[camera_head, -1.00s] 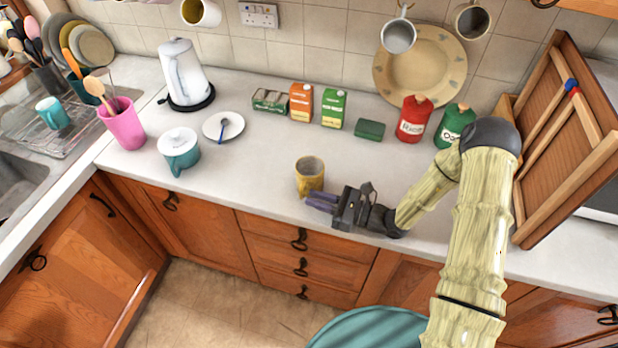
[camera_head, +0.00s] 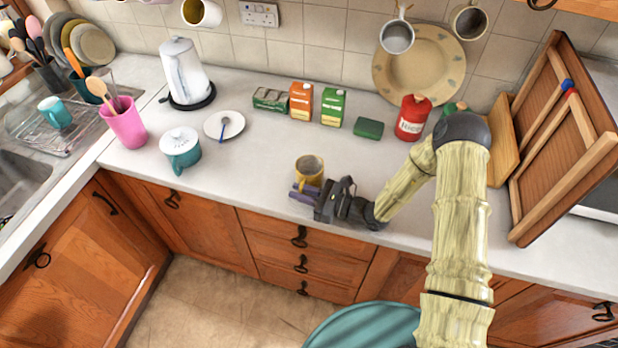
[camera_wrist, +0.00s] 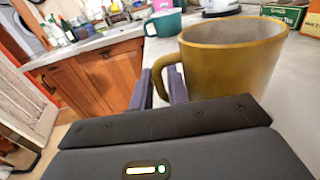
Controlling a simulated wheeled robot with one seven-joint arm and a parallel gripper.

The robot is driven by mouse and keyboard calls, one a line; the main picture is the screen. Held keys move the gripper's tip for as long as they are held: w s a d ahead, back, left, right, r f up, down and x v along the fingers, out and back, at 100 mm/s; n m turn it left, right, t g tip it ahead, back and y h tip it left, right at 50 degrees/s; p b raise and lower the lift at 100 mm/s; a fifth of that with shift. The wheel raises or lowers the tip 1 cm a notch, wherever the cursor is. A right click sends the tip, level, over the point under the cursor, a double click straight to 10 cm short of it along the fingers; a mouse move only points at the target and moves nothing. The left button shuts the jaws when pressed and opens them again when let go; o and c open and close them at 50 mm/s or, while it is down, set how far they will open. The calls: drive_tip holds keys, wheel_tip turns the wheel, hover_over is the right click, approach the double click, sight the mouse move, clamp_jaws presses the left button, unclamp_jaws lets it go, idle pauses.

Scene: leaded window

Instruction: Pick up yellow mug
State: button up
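The yellow mug (camera_head: 309,166) stands upright near the front edge of the worktop. In the wrist view the mug (camera_wrist: 232,62) fills the upper right, with its handle toward my gripper. My gripper (camera_head: 304,192) is low at the mug's front side in the head view. In the wrist view my gripper (camera_wrist: 162,88) has its two purple fingers apart, with the mug's handle showing between them. I cannot tell whether either finger touches the handle. The lower part of the mug is hidden behind the gripper.
A teal lidded pot (camera_head: 181,152) and a saucer with a spoon (camera_head: 233,119) stand to the left. A wooden rack (camera_head: 565,145) is at right. Worktop around the mug is clear.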

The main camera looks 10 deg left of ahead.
drive_tip(key=shift+a, duration=0.15)
clamp_jaws()
drive_tip(key=shift+w+r, duration=0.1)
drive_tip(key=shift+r, duration=0.15)
drive_tip(key=shift+r+b, duration=0.7)
drive_tip(key=shift+r, duration=4.05)
